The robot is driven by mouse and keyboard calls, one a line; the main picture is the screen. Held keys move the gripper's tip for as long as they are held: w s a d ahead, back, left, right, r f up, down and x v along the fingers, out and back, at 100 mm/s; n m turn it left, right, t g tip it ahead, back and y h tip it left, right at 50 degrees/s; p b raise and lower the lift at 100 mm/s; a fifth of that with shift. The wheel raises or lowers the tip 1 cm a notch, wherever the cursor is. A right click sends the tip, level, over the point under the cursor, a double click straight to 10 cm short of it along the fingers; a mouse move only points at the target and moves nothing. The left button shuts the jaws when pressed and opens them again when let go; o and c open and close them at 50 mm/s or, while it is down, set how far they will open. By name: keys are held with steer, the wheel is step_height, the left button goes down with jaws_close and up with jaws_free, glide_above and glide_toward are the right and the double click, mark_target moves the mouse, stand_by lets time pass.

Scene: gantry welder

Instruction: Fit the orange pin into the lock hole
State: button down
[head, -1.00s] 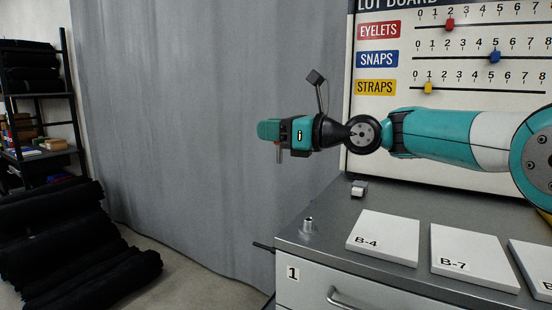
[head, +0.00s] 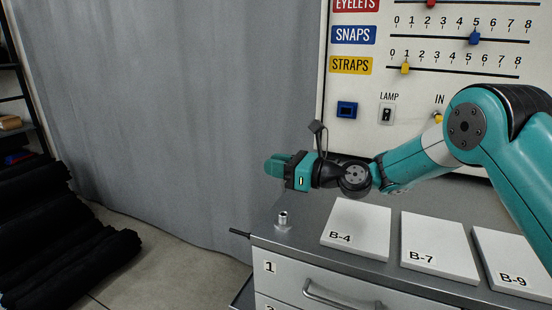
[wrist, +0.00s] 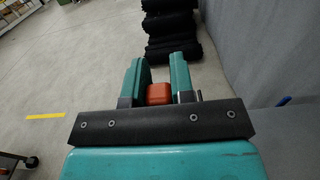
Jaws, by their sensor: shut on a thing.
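My gripper (head: 277,166) reaches left over the near left corner of the grey cabinet. It is shut on an orange pin (wrist: 159,94), whose orange end shows between the two teal fingers in the wrist view. In the head view the pin is hidden by the fingers. A short metal collar (head: 283,219) with an open top stands upright on the cabinet corner, below my gripper and apart from it. I cannot tell whether this collar is the lock hole; no other clear hole shows.
White plates marked B-4 (head: 357,228), B-7 (head: 438,246) and B-9 (head: 510,262) lie on the cabinet top (head: 307,212). A board (head: 425,60) with sliders and switches stands behind. A grey curtain (head: 170,100) hangs at left; black rolls (head: 70,255) lie on the floor.

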steer(key=shift+f+b, duration=2.35)
steer(key=shift+f, duration=0.25)
steer(key=shift+f+b, duration=0.7)
steer(key=shift+f, duration=1.25)
steer(key=c, duration=0.9)
jaws_free()
steer(key=shift+d, duration=0.1)
